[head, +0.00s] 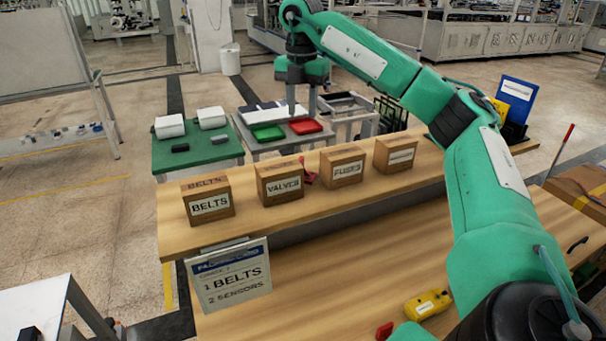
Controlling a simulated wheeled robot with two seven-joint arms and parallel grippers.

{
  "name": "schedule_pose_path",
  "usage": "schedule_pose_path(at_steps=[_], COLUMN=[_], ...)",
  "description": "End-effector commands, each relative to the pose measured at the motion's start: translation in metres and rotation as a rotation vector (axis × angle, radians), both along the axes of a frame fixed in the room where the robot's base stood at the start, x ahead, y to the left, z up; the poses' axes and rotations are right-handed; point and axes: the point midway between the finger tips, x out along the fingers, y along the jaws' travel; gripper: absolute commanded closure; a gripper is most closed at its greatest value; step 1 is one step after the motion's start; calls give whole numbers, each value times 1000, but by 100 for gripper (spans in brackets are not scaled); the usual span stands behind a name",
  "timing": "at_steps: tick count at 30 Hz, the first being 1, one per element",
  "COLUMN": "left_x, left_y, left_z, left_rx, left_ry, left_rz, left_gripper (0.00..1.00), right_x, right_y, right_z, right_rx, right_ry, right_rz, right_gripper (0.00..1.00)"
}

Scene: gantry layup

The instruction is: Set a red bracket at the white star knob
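A small red piece (309,176), which looks like a bracket, sits on the wooden shelf between the VALVES box and the FUSES box. Another small red piece (384,331) lies on the lower wooden surface at the bottom edge. I cannot make out a white star knob. My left gripper is not in view.
Cardboard boxes marked BELTS (207,205), VALVES (279,187) and FUSES (347,170) stand along the wooden shelf (330,200). Behind are a green tray (267,133) and a red tray (305,126). A yellow device (428,304) lies on the lower surface, left of my arm.

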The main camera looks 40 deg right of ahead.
Motion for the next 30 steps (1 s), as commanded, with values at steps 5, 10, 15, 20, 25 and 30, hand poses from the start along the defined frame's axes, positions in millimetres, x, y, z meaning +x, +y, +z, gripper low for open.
schedule_pose_path(at_steps=[5, 10, 15, 20, 25, 30], left_x=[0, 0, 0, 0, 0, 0], left_y=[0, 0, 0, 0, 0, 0], left_z=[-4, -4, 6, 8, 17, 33], left_rx=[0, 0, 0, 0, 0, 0], left_ry=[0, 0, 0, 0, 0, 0], left_rz=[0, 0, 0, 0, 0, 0], left_gripper=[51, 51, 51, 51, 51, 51], right_x=[0, 0, 0, 0, 1, 2], right_y=[0, 0, 0, 1, 3, 10], right_z=[-15, -36, -67, -83, -92, -112], right_rx=[1, 0, -1, 0, -1, -1], right_ry=[4, 6, 5, 1, 3, 4], right_rz=[-12, -12, -11, -10, -10, -10], right_gripper=[65, 65, 65, 65, 65, 65])
